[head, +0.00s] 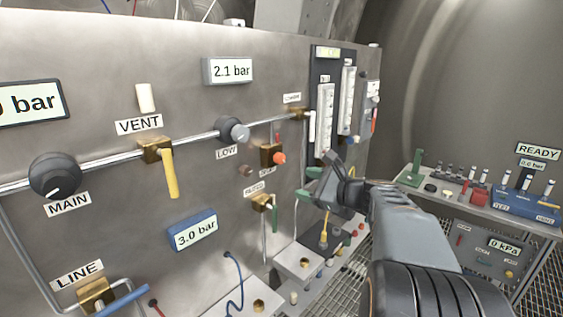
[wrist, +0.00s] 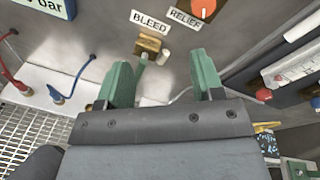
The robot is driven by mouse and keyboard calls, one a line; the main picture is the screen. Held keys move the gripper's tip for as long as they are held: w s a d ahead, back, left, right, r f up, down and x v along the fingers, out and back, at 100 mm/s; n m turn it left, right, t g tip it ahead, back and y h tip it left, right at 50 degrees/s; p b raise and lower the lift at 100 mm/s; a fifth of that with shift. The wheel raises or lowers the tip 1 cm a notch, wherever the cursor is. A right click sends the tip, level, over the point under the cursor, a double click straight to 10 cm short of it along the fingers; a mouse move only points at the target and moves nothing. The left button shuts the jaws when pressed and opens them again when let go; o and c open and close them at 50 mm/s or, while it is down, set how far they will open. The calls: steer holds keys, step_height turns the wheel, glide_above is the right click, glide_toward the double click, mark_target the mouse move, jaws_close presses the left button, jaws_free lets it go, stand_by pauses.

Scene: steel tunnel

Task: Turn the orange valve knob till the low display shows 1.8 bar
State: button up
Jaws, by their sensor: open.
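The orange valve knob (head: 279,158) sits on a brass body on the steel panel, right of the LOW regulator knob (head: 232,130). In the wrist view the orange knob (wrist: 203,9) is at the top edge, partly cut off, beside the RELIEF label. A white display (head: 229,70) above the LOW knob reads 2.1 bar. My gripper (head: 316,178) is right of and slightly below the orange knob in the head view, apart from it. In the wrist view its green fingers (wrist: 162,82) are spread, with nothing held between them.
The brass BLEED valve (wrist: 150,46) with a green lever lies beyond my fingers. A yellow VENT lever (head: 170,174) and black MAIN knob (head: 55,176) are farther left. A blue display (head: 192,232) reads 3.0 bar. A side bench (head: 455,200) with small parts stands right.

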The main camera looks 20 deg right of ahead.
mark_target(282, 160)
steer(key=w+d+r+m+t, duration=0.1)
steer(key=d+r+m+t, duration=0.1)
steer(key=d, duration=0.2)
steer(key=shift+h, duration=0.3)
steer(key=p+x, duration=0.3)
steer(key=x, duration=1)
steer(key=shift+w+a+r, duration=0.1)
steer(key=shift+a+r, duration=0.05)
steer(key=shift+a, duration=0.1)
steer(key=shift+c, duration=0.2)
steer(key=c, duration=0.9)
